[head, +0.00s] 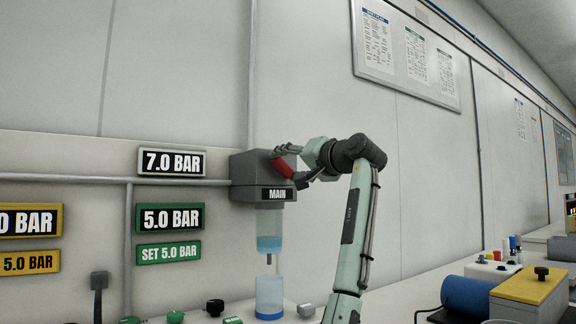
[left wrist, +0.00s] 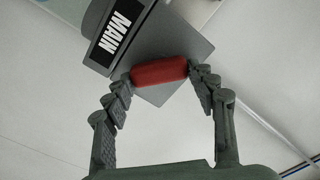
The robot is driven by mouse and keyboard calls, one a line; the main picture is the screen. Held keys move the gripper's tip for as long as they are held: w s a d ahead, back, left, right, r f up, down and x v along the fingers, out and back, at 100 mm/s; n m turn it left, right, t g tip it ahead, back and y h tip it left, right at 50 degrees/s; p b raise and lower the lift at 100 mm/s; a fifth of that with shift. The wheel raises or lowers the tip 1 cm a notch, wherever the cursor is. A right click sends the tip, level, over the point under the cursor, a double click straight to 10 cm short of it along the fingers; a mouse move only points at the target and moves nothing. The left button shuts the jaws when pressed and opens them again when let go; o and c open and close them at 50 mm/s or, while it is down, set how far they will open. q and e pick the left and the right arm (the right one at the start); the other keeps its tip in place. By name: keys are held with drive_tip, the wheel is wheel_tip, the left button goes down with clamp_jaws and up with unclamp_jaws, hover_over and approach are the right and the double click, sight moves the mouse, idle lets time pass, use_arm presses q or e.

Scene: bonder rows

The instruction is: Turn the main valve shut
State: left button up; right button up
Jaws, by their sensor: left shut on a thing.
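The main valve is a grey box (head: 250,168) on the wall pipe with a black MAIN label (head: 277,193). Its red handle (head: 283,167) sticks out from the front and is tilted in the head view. My left gripper (head: 285,158) is at the handle, its arm coming up from below on the right. In the left wrist view, the red handle (left wrist: 160,72) lies between the two fingertips of my left gripper (left wrist: 160,75), which are shut on its ends. My right gripper is not in view.
Signs reading 7.0 BAR (head: 172,162), 5.0 BAR (head: 170,217) and SET 5.0 BAR (head: 169,252) are left of the valve. A clear cylinder with blue liquid (head: 269,243) hangs below it.

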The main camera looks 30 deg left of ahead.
use_arm(q)
drive_tip(key=m, duration=0.4)
drive_tip(key=shift+f+m, duration=0.1)
drive_tip(key=shift+m, duration=0.2)
drive_tip(key=shift+w+f+m, duration=0.1)
drive_tip(key=shift+m, duration=2.4)
drive_tip(key=o, duration=1.2)
drive_tip(key=shift+c, duration=0.2)
drive_tip(key=shift+d, duration=0.1)
drive_tip(key=v, duration=1.2)
drive_tip(key=shift+f, duration=0.1)
